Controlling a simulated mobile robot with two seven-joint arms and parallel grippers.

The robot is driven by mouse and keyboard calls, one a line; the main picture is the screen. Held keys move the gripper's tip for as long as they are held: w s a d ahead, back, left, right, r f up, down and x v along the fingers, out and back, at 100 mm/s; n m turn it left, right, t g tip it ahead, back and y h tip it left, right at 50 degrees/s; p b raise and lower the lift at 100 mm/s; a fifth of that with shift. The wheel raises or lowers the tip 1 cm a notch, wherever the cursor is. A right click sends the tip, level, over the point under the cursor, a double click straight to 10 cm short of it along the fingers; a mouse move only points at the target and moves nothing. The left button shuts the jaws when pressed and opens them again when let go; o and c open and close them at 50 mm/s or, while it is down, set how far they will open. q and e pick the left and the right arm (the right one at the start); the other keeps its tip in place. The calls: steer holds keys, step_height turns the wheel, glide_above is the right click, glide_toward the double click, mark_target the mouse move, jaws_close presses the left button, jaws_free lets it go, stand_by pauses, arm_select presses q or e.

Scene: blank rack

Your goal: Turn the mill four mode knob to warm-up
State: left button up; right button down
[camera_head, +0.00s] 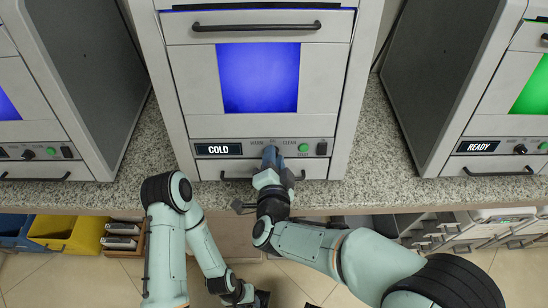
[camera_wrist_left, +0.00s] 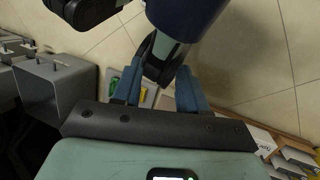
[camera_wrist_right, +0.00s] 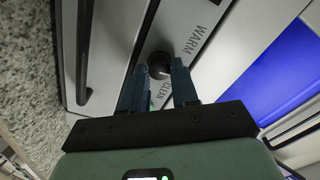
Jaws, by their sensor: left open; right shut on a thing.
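The mill in the middle (camera_head: 180,80) has a display reading "COLD" (camera_head: 218,149) and a blue window. Its black mode knob (camera_wrist_right: 160,64) shows in the right wrist view, between the printed words "WARM" and "CLEAN". My right gripper (camera_head: 271,157) hides the knob in the head view. In the right wrist view its fingers (camera_wrist_right: 158,82) are shut on the knob from both sides. The knob's pointer direction cannot be made out. My left gripper (camera_head: 262,298) hangs low in front of the counter. Its fingers (camera_wrist_left: 160,88) are open and empty in the left wrist view.
A green button (camera_head: 303,147) and a dark switch (camera_head: 322,148) sit right of the knob. A drawer handle (camera_head: 238,178) runs just below. Another mill on the right shows "READY" (camera_head: 477,147). Yellow (camera_head: 66,232) and blue (camera_head: 14,232) bins stand below the counter (camera_head: 369,180).

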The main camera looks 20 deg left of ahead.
steer(key=n+p, duration=0.4)
steer(key=n, duration=0.7)
steer(key=shift+a+r, duration=0.1)
stand_by(0.5)
steer(key=c, duration=0.9)
jaws_free()
steer(key=shift+o, duration=0.2)
steer(key=v, duration=1.3)
steer(key=shift+s+d+b, duration=0.15)
steer(key=shift+d+b, duration=0.1)
steer(key=shift+b, duration=0.15)
